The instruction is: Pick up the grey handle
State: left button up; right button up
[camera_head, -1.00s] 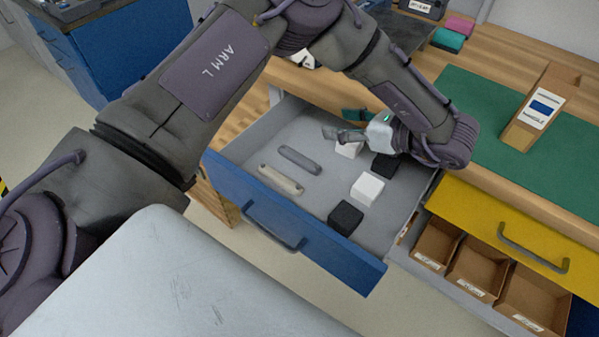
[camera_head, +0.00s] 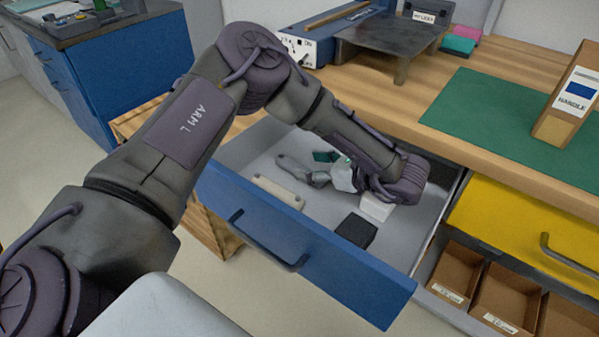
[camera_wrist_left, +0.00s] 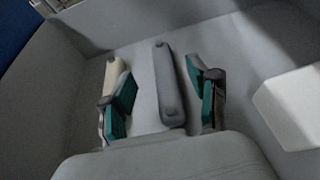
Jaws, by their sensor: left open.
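The grey handle (camera_head: 291,165) lies in the open blue drawer (camera_head: 300,245), near its left side. My left gripper (camera_head: 320,168) is low inside the drawer, open, just right of the grey handle in the head view. In the left wrist view the grey handle (camera_wrist_left: 168,85) lies lengthwise between the two open fingers of my left gripper (camera_wrist_left: 163,92), with a gap on both sides. A beige handle (camera_head: 278,191) lies beside it; in the wrist view it (camera_wrist_left: 113,75) is partly hidden behind the left finger. My right gripper is not in view.
A white block (camera_head: 376,208) and a black block (camera_head: 356,230) lie right of the gripper in the drawer. The yellow drawer (camera_head: 520,215) and cardboard bins (camera_head: 505,298) are to the right. A box labelled HANDLE (camera_head: 568,108) stands on the green mat (camera_head: 480,115).

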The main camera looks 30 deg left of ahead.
aim_at(291, 162)
pick_arm(q)
jog(key=shift+a+f, duration=0.25)
jog(key=shift+a, duration=0.3)
jog(key=b+x, duration=0.1)
jog(key=x, duration=0.4)
jog(key=shift+w+d, duration=0.1)
jog(key=shift+w, duration=0.05)
grip_shut()
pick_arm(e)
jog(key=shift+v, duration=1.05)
